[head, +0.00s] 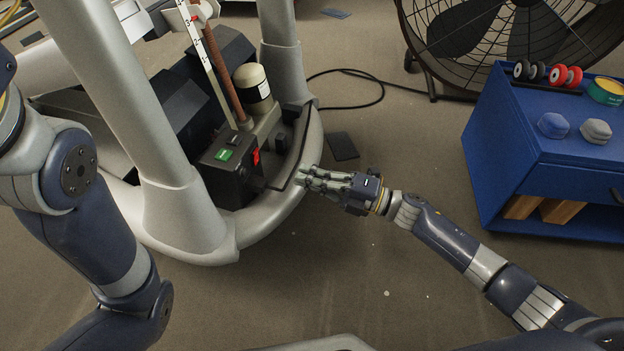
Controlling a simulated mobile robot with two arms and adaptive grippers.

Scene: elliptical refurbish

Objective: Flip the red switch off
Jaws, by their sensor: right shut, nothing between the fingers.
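The red switch (256,156) is on the side of a black control box (228,168) low on the elliptical machine. A green switch or label (222,155) is on the same box. My right gripper (302,178) is shut and empty. It points left toward the box, at the machine's curved grey frame, to the right of and slightly below the red switch, with a gap between them. I cannot tell whether the fingertips touch the frame. My left arm comes in at the left edge, and its gripper is out of the picture.
The elliptical's grey frame (185,215) surrounds the box. A blue cabinet (500,150) with wheels and caps on top stands at the right. A large fan (470,40) is behind. A black cable (365,75) lies on the floor. Floor in front is clear.

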